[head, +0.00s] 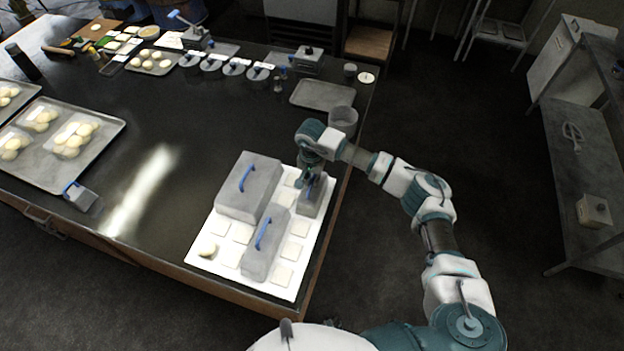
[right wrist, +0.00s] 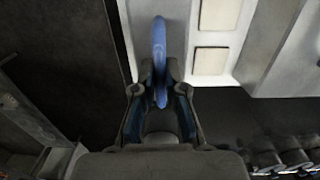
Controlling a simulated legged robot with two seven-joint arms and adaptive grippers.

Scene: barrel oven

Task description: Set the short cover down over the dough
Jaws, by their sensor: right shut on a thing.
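The short grey cover (head: 313,203) is at the right edge of a white board (head: 196,259) on the dark table. My right gripper (head: 310,184) is above it, shut on its blue handle (right wrist: 160,62). I cannot tell whether the cover rests on the board or hangs just above it. Whatever is under the short cover is hidden. My left gripper is not in view.
A large grey cover (head: 238,201) and a long narrow cover (head: 259,258), both with blue handles, stand on the board beside the short one. Pale squares (head: 299,228) lie between them.

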